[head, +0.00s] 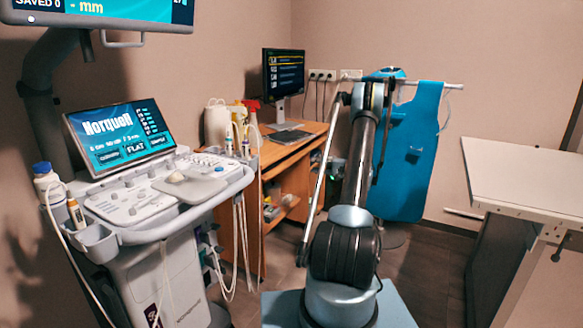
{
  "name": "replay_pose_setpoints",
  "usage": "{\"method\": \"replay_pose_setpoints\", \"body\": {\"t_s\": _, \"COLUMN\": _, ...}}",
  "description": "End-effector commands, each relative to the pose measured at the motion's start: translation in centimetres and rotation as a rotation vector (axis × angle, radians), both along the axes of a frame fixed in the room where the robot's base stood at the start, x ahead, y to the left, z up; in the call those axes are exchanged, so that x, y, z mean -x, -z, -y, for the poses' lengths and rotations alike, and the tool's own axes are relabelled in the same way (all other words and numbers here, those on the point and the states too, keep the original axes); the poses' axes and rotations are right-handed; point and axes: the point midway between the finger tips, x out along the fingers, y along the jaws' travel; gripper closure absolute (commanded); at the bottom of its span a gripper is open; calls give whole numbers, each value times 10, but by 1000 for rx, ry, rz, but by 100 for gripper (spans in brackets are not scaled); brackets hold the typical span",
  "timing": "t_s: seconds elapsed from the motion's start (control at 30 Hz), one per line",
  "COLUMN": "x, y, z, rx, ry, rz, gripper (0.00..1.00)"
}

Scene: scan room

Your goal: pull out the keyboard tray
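A wooden desk (312,130) stands against the back wall in the head view. A dark keyboard (288,136) lies on or near its top, in front of a monitor (284,74). I cannot make out a separate keyboard tray under the desk top. My arm rises in the middle of the view, to the right of the desk. The far end of my arm, where my gripper (376,92) is, points away from the camera in front of the blue apron. Its fingers cannot be made out clearly, and it appears apart from the desk.
An ultrasound cart (150,205) with screens and hanging cables fills the left, partly hiding the desk. A blue apron (412,150) hangs on a rail behind my arm. A white-topped table (530,180) stands at right. Dark floor (435,265) shows between my arm and that table.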

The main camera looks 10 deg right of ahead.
Motion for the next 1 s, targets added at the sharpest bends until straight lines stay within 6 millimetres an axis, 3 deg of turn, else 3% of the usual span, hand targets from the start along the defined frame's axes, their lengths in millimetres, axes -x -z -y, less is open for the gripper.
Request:
{"method": "replay_pose_setpoints", "body": {"t_s": 0.1, "x": -4, "y": 17, "z": 12, "rx": -35, "ry": 11, "rz": 16, "gripper": 65}}
{"method": "replay_pose_setpoints", "body": {"t_s": 0.37, "x": -9, "y": 28, "z": 16, "rx": -65, "ry": 18, "rz": 30, "gripper": 65}}
{"method": "replay_pose_setpoints", "body": {"t_s": 1.0, "x": -69, "y": 28, "z": -68, "rx": -64, "ry": 16, "rz": 29, "gripper": 65}}
